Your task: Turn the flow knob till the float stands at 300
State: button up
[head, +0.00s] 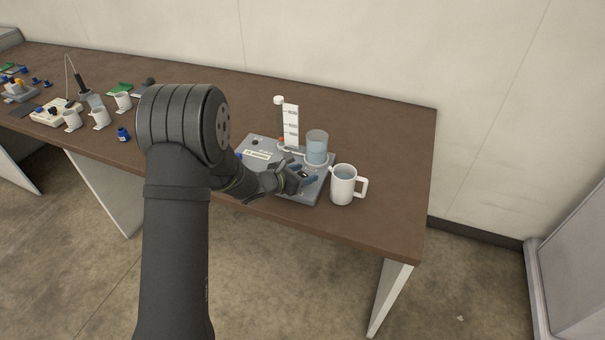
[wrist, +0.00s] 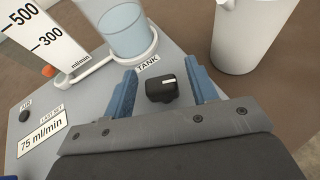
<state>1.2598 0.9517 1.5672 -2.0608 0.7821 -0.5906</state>
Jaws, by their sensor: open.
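The flow knob (wrist: 161,91) is a black knob with a light mark, on the grey panel below the TANK label in the wrist view. My gripper (wrist: 153,90) is open, with a blue finger on each side of the knob. The fingers appear apart from it. In the head view my gripper (head: 303,178) is low over the panel's front right. An orange-red float (wrist: 48,71) stands low, below the 300 mark. In the head view the flow meter (head: 290,124) stands upright at the panel's back.
A clear tank with water (head: 317,147) stands on the panel behind my gripper. A white mug (head: 343,185) stands close on the right. A 75 ml/min label (wrist: 42,139) and a small black AIR knob (wrist: 24,115) are at the panel's left. Other items stand far left.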

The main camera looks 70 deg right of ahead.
jog(key=shift+c, duration=0.4)
jog(key=c, duration=0.9)
jog(key=shift+m+g, duration=0.4)
jog(key=shift+g, duration=0.1)
jog(key=m+g+y, duration=0.2)
jog(key=m+g, duration=0.1)
jog(key=shift+w+y, duration=0.1)
jog(key=shift+y, duration=0.3)
jog(key=shift+m+g+y, duration=1.5)
jog(key=shift+m+y, duration=0.7)
jog(key=shift+m, duration=0.3)
